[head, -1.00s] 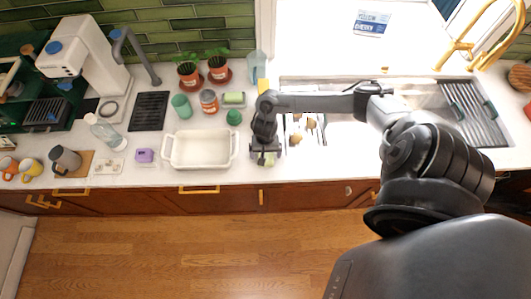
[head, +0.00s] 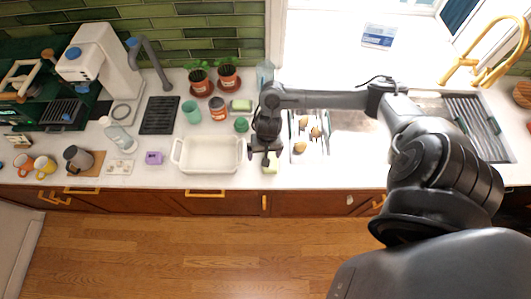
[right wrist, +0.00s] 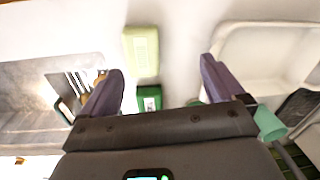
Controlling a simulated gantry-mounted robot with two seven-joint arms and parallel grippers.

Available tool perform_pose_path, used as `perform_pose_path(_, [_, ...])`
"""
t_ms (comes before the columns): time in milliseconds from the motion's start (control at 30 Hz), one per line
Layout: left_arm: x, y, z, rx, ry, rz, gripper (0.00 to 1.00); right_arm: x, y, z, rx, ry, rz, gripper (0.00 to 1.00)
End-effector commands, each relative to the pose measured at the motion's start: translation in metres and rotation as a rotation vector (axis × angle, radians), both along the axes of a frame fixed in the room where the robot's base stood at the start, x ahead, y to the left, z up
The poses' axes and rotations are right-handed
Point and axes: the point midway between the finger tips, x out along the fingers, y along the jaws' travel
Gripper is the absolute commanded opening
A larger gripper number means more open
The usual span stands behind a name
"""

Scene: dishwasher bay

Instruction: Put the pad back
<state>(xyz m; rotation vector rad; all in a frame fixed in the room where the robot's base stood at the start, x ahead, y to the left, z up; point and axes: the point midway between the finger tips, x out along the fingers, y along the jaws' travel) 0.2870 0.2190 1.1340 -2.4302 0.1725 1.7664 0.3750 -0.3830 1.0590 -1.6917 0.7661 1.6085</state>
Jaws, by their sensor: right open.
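A pale yellow-green pad (head: 271,168) lies flat on the counter near its front edge, between the white baking dish and the sink. It also shows in the right wrist view (right wrist: 141,50), beyond and between my open fingers. My right gripper (head: 266,158) points down over the counter just behind the pad. Its two dark fingers are spread and empty in the right wrist view (right wrist: 162,82). The gripper partly hides the pad in the head view. My left gripper is not in view.
The white baking dish (head: 209,166) stands close to the left of my right gripper. The sink (head: 350,145) is to the right, with a rack of several brown items. Behind are a small green holder (head: 241,124), a sponge on a tray (head: 240,105) and a jar (head: 218,109).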

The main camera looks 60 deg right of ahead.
Motion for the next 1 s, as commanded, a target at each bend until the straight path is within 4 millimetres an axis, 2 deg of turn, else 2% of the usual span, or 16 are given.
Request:
perform_pose_path(33, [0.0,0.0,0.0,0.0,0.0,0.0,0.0,0.002,0.021,-0.006,0.02,-0.034,0.07,0.95])
perform_pose_path(167, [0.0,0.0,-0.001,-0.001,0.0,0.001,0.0,0.013,0.083,-0.013,0.05,-0.181,0.306,0.95])
perform_pose_path(300, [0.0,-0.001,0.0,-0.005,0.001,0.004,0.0,0.022,0.149,-0.004,0.027,-0.369,0.544,0.95])
perform_pose_path(400, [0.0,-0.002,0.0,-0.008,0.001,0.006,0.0,0.023,0.181,0.01,-0.029,-0.472,0.669,0.95])
perform_pose_path(467, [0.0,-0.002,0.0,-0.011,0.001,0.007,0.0,0.021,0.194,0.021,-0.073,-0.512,0.727,0.95])
perform_pose_path(533, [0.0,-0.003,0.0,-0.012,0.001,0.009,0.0,0.017,0.202,0.033,-0.128,-0.537,0.782,0.95])
perform_pose_path(633, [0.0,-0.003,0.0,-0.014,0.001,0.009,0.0,0.005,0.203,0.048,-0.201,-0.527,0.845,0.95])
perform_pose_path(800, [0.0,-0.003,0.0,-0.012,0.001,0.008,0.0,-0.026,0.189,0.064,-0.265,-0.427,0.934,0.95])
perform_pose_path(1000, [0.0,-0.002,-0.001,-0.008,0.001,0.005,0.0,-0.065,0.172,0.071,-0.249,-0.306,1.018,0.95])
